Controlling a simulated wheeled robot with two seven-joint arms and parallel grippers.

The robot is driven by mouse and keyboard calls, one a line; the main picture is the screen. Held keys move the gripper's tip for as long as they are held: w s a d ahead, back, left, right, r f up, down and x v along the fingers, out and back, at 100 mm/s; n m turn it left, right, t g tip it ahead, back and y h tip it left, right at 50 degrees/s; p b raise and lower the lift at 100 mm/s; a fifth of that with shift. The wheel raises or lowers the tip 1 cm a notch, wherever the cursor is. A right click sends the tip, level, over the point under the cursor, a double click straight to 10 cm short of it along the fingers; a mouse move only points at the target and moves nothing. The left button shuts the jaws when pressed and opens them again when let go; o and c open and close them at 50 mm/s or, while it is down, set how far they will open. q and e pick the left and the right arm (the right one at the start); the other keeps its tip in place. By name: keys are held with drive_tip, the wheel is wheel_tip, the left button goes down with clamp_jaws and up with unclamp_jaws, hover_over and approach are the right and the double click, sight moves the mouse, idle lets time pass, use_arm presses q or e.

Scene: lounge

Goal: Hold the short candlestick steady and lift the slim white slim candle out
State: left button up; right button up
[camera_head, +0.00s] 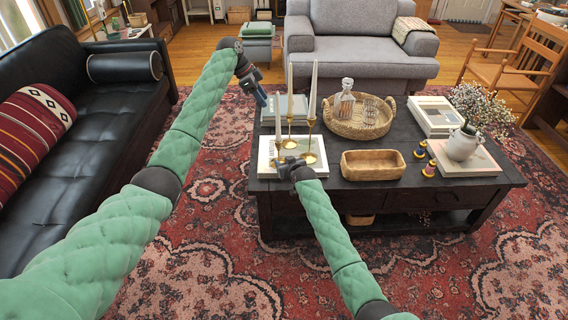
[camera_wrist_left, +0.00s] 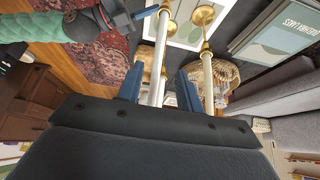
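Slim white candles stand upright in brass candlesticks at the left of the coffee table. The shortest-standing candle (camera_head: 278,119) is the leftmost; its candlestick is mostly hidden behind my right gripper (camera_head: 289,163). Two taller candles stand beside it, in candlesticks with brass stems (camera_head: 310,143). My left gripper (camera_head: 261,98) is left of the leftmost candle's top. In the left wrist view its blue fingers (camera_wrist_left: 158,88) are apart, with a white candle (camera_wrist_left: 160,60) seen between them. My right gripper also shows there (camera_wrist_left: 140,14), close to a brass cup; its grip is unclear.
Taller candles (camera_head: 313,90) stand close on the right. A wicker tray (camera_head: 345,129) with a decanter (camera_head: 344,100), a wooden basket (camera_head: 373,174) and a white vase (camera_head: 464,145) occupy the table (camera_head: 405,198). Books (camera_head: 262,163) lie under the candlesticks.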

sight(279, 158)
drive_tip(key=shift+x, duration=3.8)
drive_tip(key=shift+f, duration=0.1)
clamp_jaws()
